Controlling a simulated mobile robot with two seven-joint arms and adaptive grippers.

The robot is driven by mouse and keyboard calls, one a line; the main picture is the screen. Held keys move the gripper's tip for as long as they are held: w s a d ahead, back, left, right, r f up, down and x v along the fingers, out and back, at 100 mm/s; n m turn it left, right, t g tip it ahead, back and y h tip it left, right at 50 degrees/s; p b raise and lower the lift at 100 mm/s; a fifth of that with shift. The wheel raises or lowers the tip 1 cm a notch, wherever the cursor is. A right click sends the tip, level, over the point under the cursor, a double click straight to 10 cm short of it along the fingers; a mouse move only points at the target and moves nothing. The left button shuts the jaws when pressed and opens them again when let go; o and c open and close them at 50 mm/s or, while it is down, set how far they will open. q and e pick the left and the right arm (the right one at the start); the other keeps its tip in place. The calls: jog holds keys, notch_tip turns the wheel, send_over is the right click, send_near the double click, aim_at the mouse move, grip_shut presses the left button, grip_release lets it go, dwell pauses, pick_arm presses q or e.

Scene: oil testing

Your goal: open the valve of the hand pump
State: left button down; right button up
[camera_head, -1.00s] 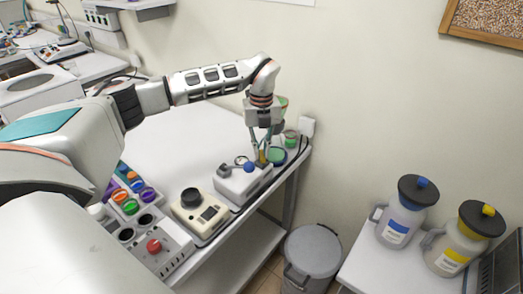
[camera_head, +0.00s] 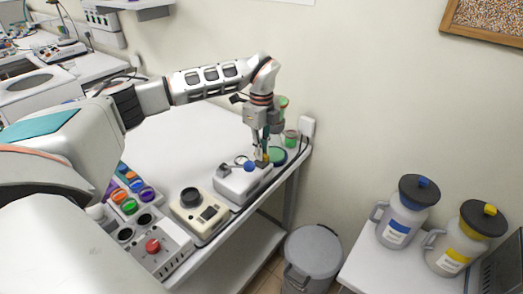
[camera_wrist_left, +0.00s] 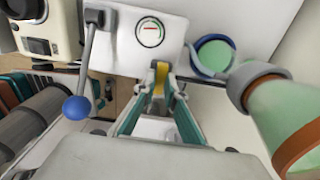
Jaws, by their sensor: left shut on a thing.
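The hand pump (camera_head: 232,187) is a white box near the front edge of the white table. It has a round gauge (camera_wrist_left: 150,32) with a red needle and a lever ending in a blue ball (camera_head: 249,167). In the left wrist view, the pump body (camera_wrist_left: 122,55) is at the top, with the lever (camera_wrist_left: 88,45) to the left. My left gripper (camera_head: 263,155) points down at the pump's right end. Its fingers are shut on the small yellow valve (camera_wrist_left: 160,82), which is partly hidden between them. My right gripper is out of view.
A green-topped round container (camera_head: 277,156) stands close to the right of the gripper. A beige device with a black knob (camera_head: 191,196) is left of the pump. A grey bin (camera_head: 312,252) and two jugs (camera_head: 402,215) are to the right.

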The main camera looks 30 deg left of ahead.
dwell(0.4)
pick_arm(q)
jog(key=c, duration=2.1)
grip_release()
jog(key=shift+r, duration=0.1)
notch_tip(320, 180, up, 12)
jog(key=shift+f, duration=0.1)
